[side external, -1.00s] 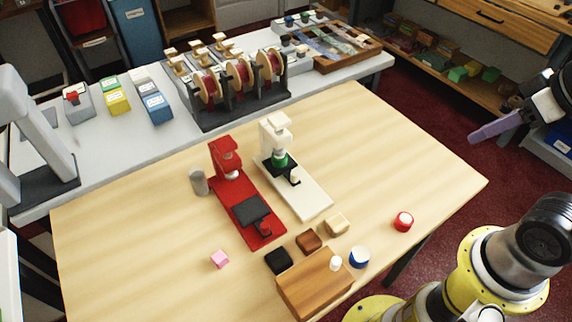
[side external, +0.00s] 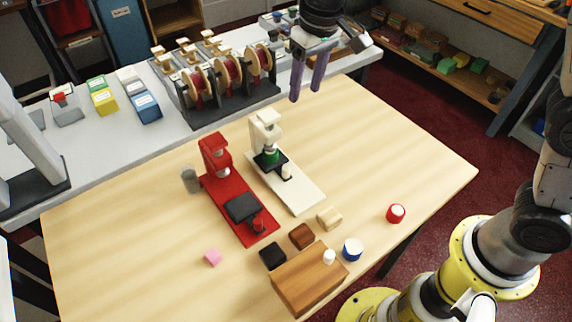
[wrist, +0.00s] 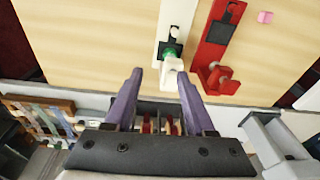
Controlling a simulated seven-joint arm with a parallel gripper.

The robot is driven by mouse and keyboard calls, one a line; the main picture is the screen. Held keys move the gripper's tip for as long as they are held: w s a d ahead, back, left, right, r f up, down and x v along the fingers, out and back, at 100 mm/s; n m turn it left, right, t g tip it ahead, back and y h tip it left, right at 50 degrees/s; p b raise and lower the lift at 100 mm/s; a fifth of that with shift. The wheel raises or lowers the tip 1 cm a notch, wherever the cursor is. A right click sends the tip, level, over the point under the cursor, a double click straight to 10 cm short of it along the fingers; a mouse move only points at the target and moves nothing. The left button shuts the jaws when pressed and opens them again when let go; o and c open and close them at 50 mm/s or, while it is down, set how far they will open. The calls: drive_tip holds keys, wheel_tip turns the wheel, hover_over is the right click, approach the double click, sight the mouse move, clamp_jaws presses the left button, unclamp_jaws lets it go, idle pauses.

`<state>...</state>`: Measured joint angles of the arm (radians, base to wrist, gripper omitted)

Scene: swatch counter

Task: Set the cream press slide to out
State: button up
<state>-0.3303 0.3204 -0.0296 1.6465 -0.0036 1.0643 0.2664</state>
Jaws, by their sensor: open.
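The cream press (side external: 266,128) stands upright on its long cream base (side external: 303,193) in the middle of the table. Its black slide (side external: 279,165) with a cream knob (side external: 287,172) sits at the head end, under the press head. A green piece (side external: 271,154) sits under the head. The press also shows in the wrist view (wrist: 172,72), just beyond and between my fingers. My gripper (side external: 306,94) is open and empty, fingers pointing down, above the table's back edge, behind and right of the press head.
A red press (side external: 215,155) stands close on the left, its black slide (side external: 241,208) far from its head. Small blocks, a wooden box (side external: 300,285) and round pieces lie at the front. Spools (side external: 228,80) stand behind. The table's right side is mostly clear.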

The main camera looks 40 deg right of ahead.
drive_tip(key=n+g, duration=0.1)
drive_tip(key=g, duration=0.1)
hover_over(286, 168)
wheel_tip(286, 168, down, 8)
wheel_tip(286, 168, down, 13)
drive_tip(key=shift+f, duration=0.1)
clamp_jaws()
idle(1.4)
